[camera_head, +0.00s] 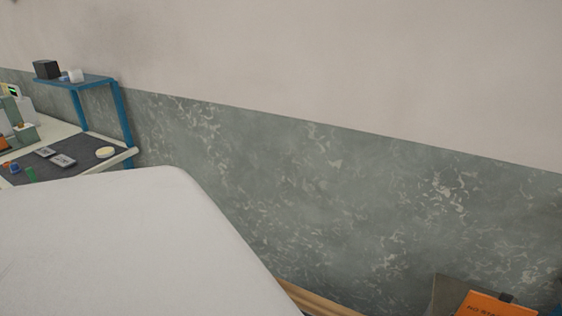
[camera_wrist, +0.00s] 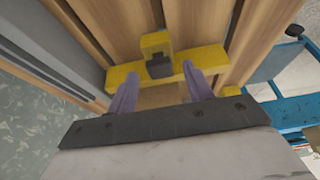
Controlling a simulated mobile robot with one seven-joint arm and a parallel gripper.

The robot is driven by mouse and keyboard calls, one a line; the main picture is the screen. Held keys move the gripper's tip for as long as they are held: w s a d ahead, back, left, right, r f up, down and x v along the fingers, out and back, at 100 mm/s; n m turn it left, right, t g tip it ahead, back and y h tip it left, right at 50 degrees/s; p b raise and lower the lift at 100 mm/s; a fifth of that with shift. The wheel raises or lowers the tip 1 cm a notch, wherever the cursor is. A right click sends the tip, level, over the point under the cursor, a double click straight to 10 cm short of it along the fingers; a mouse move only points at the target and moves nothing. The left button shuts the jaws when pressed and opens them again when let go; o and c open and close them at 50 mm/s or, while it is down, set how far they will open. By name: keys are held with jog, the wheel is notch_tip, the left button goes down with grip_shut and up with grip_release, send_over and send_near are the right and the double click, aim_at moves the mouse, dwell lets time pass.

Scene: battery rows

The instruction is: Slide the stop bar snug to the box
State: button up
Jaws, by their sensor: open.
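In the wrist view, a yellow bar (camera_wrist: 208,60), which looks like the stop bar, lies across wooden slats. A yellow block (camera_wrist: 154,40) and a dark block (camera_wrist: 160,68) sit at its middle. My gripper (camera_wrist: 160,88) is open, with two purple fingers spread apart over the bar's near side, one on each side of the dark block. I cannot make out the box in either view.
A grey surface with dark strips (camera_wrist: 60,55) runs along the left of the wrist view. Blue shelf framing (camera_wrist: 285,110) is at the right. In the head view, a table with a dark mat (camera_head: 80,170) stands left, and an orange sign (camera_head: 483,304) is lower right.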

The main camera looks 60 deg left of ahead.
jog(key=b+v, duration=0.1)
jog(key=v, duration=1.2)
jog(key=shift+r+b, duration=0.25)
jog(key=shift+b, duration=0.05)
